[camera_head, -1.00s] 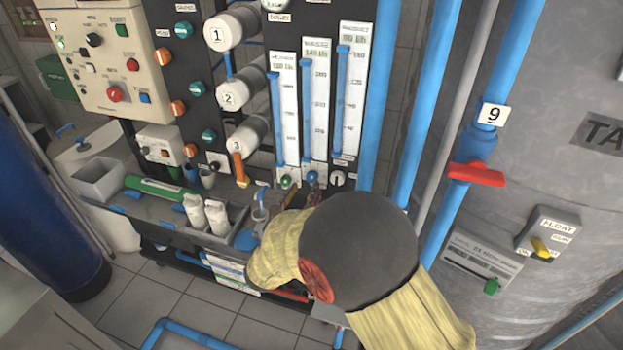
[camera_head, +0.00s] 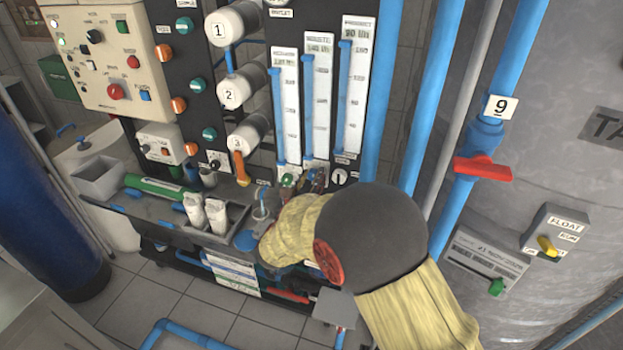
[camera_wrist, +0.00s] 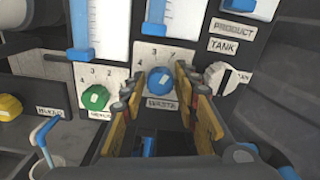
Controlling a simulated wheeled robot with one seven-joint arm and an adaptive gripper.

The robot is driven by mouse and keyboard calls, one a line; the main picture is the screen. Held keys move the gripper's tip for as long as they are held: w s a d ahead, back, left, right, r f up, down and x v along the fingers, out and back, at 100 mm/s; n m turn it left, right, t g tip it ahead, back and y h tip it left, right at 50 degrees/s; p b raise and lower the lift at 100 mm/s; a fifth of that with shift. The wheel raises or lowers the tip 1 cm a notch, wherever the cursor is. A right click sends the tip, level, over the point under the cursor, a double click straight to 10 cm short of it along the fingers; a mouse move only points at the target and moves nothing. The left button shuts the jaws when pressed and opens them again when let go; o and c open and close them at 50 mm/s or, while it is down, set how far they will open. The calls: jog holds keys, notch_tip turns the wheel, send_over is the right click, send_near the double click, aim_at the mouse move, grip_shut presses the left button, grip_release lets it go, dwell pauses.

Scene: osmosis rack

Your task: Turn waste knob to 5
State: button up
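The waste knob (camera_wrist: 160,80) is a round blue knob with a white mark on its face, on a white dial plate with numbers. Its label below reads roughly WASTE in the wrist view. My gripper (camera_wrist: 155,92) is open, with one yellow-and-dark finger to the left of the knob and one to the right. The fingertips look close to the panel; I cannot tell whether they touch the knob. In the head view my gripper (camera_head: 312,182) is at the foot of the middle flow meter (camera_head: 318,95) and covers the waste knob.
A green knob (camera_wrist: 95,97) sits left of the waste knob, and a white product/tank knob (camera_wrist: 222,78) sits close to the right finger. Blue pipes (camera_head: 425,100) stand right of the panel.

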jog(key=c, duration=0.6)
grip_shut()
